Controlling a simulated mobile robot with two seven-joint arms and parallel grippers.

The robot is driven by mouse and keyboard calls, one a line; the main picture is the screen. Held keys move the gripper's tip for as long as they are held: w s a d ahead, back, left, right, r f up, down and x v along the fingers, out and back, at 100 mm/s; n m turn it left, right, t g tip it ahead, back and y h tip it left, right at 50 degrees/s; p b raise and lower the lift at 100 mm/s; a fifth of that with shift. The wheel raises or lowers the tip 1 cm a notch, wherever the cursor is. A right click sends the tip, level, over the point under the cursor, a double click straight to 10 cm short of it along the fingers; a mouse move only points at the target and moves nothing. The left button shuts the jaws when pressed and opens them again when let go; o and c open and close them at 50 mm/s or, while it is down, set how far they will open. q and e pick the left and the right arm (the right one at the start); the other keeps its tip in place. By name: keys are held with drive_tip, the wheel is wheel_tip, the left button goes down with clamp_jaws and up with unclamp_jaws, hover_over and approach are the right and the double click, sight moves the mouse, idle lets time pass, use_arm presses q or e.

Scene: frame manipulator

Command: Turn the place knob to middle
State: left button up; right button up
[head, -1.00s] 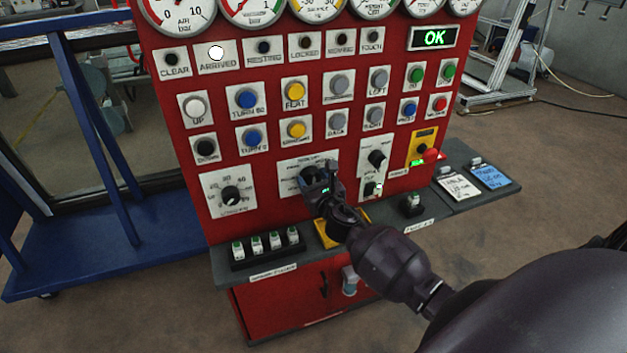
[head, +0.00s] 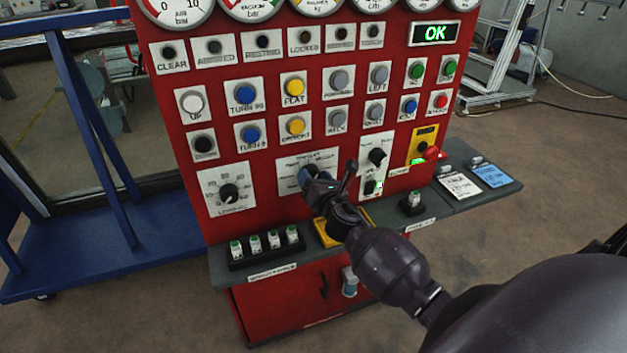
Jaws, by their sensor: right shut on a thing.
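The place knob (head: 306,174) is on a white label plate (head: 289,186) in the lower middle of the red panel. My right gripper (head: 314,184) is shut on this knob. The gripper and wrist come in from the lower right and hide most of the knob, so its pointer cannot be read. The small print on the plate is too blurred to read in full. My left gripper is not in view.
The red panel holds rows of buttons and lamps, and a green OK display (head: 436,33). A dial knob (head: 229,192) is left of the gripper, and a black selector (head: 377,156) is close on its right. A grey shelf (head: 330,258) juts out below.

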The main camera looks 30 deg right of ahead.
drive_tip(key=shift+m, duration=1.4)
drive_tip(key=shift+b, duration=0.3)
drive_tip(key=o, duration=0.9)
drive_tip(key=shift+o, duration=0.2)
drive_tip(key=shift+s, duration=0.15)
drive_tip(key=s+a, duration=0.2)
drive_tip(key=s, duration=0.8)
drive_tip(key=shift+s+f, duration=0.2)
drive_tip(key=shift+f, duration=0.05)
drive_tip(key=shift+m, duration=0.3)
